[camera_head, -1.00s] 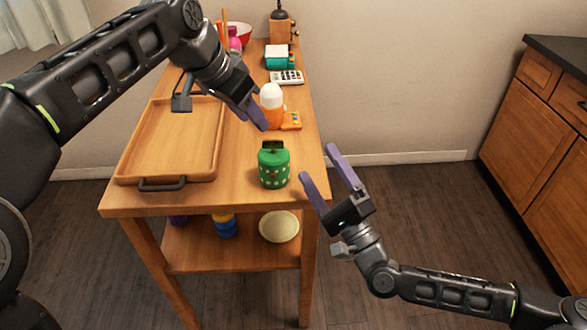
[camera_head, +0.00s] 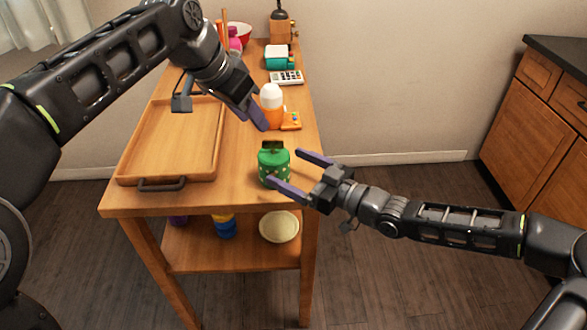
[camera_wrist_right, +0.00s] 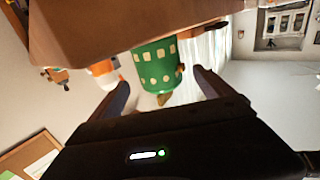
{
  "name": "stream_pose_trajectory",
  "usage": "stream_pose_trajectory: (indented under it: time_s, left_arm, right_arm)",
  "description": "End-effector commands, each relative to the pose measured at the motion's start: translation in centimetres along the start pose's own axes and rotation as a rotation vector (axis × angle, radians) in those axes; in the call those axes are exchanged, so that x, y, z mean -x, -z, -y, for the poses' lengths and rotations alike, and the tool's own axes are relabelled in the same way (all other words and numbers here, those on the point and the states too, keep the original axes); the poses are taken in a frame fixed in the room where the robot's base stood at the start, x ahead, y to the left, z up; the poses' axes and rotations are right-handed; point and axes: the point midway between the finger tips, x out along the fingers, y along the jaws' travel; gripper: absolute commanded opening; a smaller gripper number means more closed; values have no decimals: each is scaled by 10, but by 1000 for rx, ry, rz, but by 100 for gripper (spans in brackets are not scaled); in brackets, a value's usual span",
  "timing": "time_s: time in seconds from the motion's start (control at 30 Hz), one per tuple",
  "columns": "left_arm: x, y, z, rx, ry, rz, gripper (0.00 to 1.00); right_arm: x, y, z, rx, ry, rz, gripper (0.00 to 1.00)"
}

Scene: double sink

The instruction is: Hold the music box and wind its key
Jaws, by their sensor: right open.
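The green music box (camera_head: 273,168), a cylinder with pale square spots, stands upright near the table's front right corner. A dark piece (camera_head: 272,146), possibly the key, shows on its top. My right gripper (camera_head: 285,168) is open just right of the box, its fingers pointing left toward it. In the right wrist view the box (camera_wrist_right: 157,64) appears upside down between the spread fingers, with a gap on each side. My left gripper (camera_head: 259,120) hangs over the table behind the box, by an orange bottle with a white cap (camera_head: 271,106); its finger opening is unclear.
A wooden tray (camera_head: 127,178) with a dark handle lies left of the box. An orange object (camera_head: 291,121), a calculator (camera_head: 287,77) and a teal-and-white item (camera_head: 277,60) stand farther back. The lower shelf holds a pale round object (camera_head: 279,227). Floor right of the table is clear.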

Motion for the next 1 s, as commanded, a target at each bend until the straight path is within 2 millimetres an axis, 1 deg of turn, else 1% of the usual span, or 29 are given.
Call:
stream_pose_trajectory:
  time_s: [0.17,0.4,0.53,0.7,0.93,1.0]
  left_arm:
    - [0,0,0,0,0,0,36]
    - [0,0,0,0,0,0,36]
    - [0,0,0,0,0,0,36]
    - [0,0,0,0,0,0,36]
    - [0,0,0,0,0,0,36]
    - [0,0,0,0,0,0,36]
  right_arm:
    - [-17,0,1,-4,3,-1,91]
    - [-53,0,2,-4,4,-1,91]
    - [-68,0,1,-3,2,-1,91]
    - [-76,0,1,-3,1,0,91]
    - [-76,0,0,-3,1,0,91]
    - [-76,0,0,-3,1,0,86]
